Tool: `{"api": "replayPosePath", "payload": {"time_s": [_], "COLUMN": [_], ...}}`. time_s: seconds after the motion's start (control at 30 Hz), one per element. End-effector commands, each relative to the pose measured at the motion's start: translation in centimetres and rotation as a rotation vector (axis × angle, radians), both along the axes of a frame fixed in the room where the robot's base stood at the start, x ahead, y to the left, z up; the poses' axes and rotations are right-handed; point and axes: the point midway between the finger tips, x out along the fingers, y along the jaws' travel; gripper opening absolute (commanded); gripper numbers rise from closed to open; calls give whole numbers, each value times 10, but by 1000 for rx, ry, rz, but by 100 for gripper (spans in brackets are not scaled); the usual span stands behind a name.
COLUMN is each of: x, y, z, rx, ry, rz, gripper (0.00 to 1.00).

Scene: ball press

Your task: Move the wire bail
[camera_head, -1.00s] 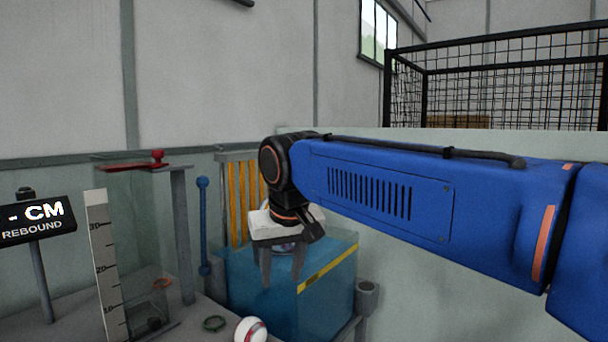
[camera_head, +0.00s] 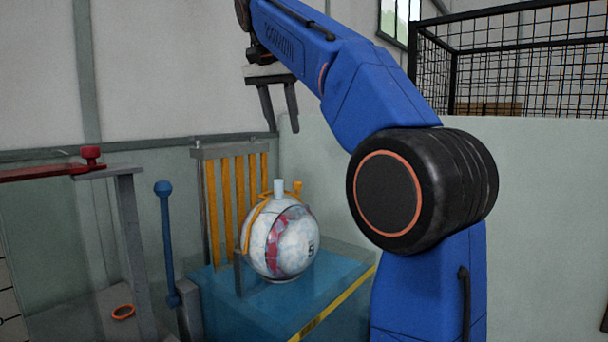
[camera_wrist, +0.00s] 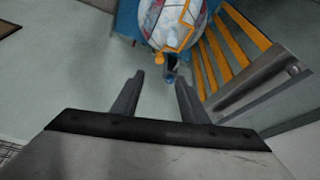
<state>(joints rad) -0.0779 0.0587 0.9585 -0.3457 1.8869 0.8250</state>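A yellow-orange wire bail (camera_head: 247,237) lies against the upper left of a white ball with red patches (camera_head: 301,247); it also shows in the wrist view as a yellow wire (camera_wrist: 185,36). The ball sits on a blue block (camera_head: 225,290), with a pale stub (camera_head: 279,187) on its top. My gripper (camera_head: 284,128) is raised above the ball, fingers down, apart and empty. In the wrist view my gripper (camera_wrist: 159,80) has a clear gap between its fingers, and the ball (camera_wrist: 158,22) is at the top edge. The bail's far side is hidden.
A rack of yellow bars (camera_head: 226,200) stands behind the ball. A blue post with round ends (camera_head: 167,240) and a grey frame with a red knob (camera_head: 91,156) are at left. A black mesh cage (camera_head: 500,75) is at back right.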

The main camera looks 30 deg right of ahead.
Motion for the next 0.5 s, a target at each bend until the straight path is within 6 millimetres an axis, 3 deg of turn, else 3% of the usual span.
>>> {"api": "replayPosePath", "payload": {"time_s": [0.23, 0.5], "x": [5, 13], "y": [-2, -15], "z": [-1, -38], "rx": [1, 2], "ry": [-2, 0], "rz": [-25, -24], "gripper": [40, 40]}}
